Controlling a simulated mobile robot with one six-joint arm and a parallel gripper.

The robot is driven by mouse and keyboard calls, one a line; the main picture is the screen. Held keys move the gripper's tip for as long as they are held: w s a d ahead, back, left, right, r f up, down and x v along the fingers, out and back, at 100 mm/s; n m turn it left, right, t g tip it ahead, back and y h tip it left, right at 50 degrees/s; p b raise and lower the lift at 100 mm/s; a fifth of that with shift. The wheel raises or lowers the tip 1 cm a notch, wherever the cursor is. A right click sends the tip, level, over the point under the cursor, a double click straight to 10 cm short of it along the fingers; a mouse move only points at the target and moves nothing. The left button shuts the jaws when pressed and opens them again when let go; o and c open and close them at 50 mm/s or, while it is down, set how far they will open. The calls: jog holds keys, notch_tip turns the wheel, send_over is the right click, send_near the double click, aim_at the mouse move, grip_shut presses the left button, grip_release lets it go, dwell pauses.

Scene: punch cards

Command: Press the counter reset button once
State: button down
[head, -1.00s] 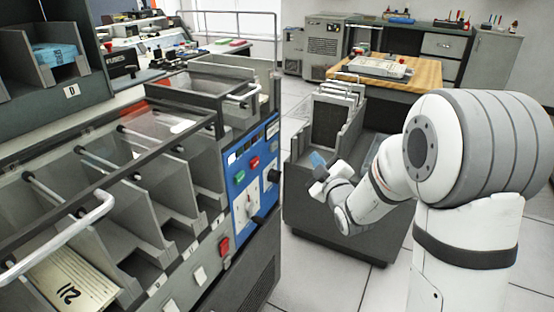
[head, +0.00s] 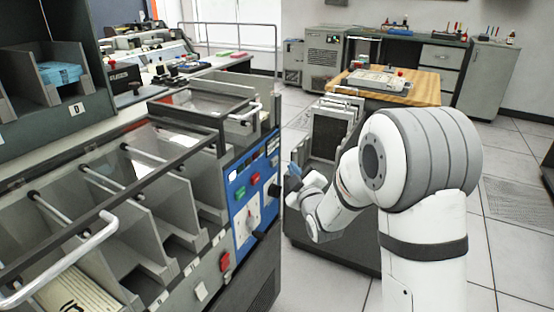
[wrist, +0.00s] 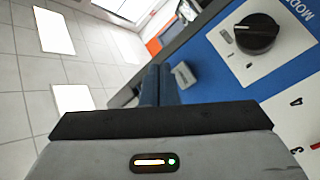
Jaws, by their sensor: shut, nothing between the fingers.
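A blue control panel (head: 262,168) is on the end of the grey card machine. In the head view it carries a green button (head: 240,193), a red button (head: 255,179) and a black control (head: 274,190). No label is readable there, so I cannot tell which one is the counter reset button. My gripper (head: 293,169) appears just right of the panel's edge. In the wrist view its dark blue fingers (wrist: 158,82) are together and empty, beside a small grey part (wrist: 183,75) at the panel's edge; contact is unclear. A black knob (wrist: 257,34) marked MODE is to their right.
Open card pockets (head: 140,225) line the machine, with a handle bar (head: 75,258) in front. A red control (head: 225,261) sits below the blue panel. A grey cart with a card rack (head: 328,135) stands behind my arm. Tiled floor (head: 505,150) is clear at right.

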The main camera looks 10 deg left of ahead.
aim_at(274, 161)
jog(key=shift+w+a+b, duration=0.2)
jog(key=shift+a, duration=0.35)
jog(key=shift+w+a+b, duration=0.2)
jog(key=shift+a, duration=0.35)
jog(key=shift+a, duration=0.1)
dwell(1.2)
jog(key=shift+w+a+b, duration=0.2)
jog(key=shift+a+b, duration=0.1)
jog(key=shift+b, duration=0.15)
jog(key=shift+w+a+b, duration=0.15)
jog(key=shift+a+b, duration=0.2)
jog(key=shift+a, duration=0.1)
dwell(0.5)
dwell(0.4)
jog(key=shift+s+d+b, duration=0.3)
jog(key=shift+d+b, duration=0.25)
jog(key=shift+d, duration=0.3)
